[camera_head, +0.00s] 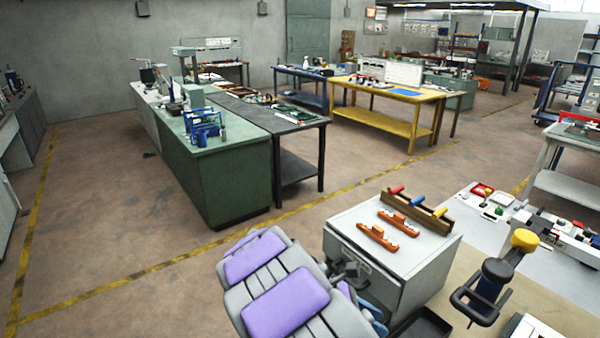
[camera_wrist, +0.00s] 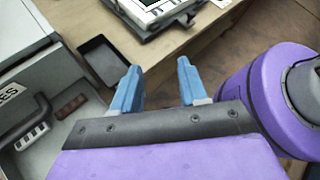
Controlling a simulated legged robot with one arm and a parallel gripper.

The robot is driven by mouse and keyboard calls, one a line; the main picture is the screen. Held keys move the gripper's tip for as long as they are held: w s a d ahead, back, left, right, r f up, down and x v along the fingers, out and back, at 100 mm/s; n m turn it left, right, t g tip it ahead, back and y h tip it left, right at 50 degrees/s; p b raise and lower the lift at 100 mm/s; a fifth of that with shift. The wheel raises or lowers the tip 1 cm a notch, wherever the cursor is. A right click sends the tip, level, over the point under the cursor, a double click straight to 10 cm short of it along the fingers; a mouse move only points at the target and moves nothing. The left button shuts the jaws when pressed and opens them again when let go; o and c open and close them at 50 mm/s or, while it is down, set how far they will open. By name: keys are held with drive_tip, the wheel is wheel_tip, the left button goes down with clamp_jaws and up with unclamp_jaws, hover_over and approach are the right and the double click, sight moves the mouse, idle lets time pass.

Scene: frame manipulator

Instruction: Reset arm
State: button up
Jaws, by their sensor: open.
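My gripper (camera_wrist: 158,66) shows in the wrist view with its two blue fingers apart and nothing between them. It is above a tan tabletop (camera_wrist: 210,42) and points toward the upper part of that view. A small black tray (camera_wrist: 84,50) lies left of the fingers, and a grey case with a black handle (camera_wrist: 25,125) is farther left. In the head view, purple and grey parts of my own body fill the bottom middle. The gripper's fingers cannot be clearly made out there.
A grey cabinet (camera_head: 390,265) stands close in front, with orange tools (camera_head: 378,237) and a wooden rack of coloured handles (camera_head: 415,210) on top. A dark stand with a yellow knob (camera_head: 524,240) rises at right. Open floor (camera_head: 110,220) lies left, before green and yellow workbenches.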

drive_tip(key=s+d+r+m+g+y+b, duration=0.1)
drive_tip(key=s+d+r+m+y+b, duration=0.15)
drive_tip(key=s+m+y, duration=1)
drive_tip(key=s+a+m, duration=0.2)
drive_tip(key=s+m, duration=0.1)
drive_tip(key=s, duration=0.4)
drive_tip(key=s+a+m+t, duration=0.1)
drive_tip(key=s+m, duration=0.3)
drive_tip(key=s, duration=0.3)
drive_tip(key=shift+s+a+f+t+h, duration=0.25)
drive_tip(key=shift+a+f+t+h, duration=0.05)
drive_tip(key=shift+a+f+h, duration=0.1)
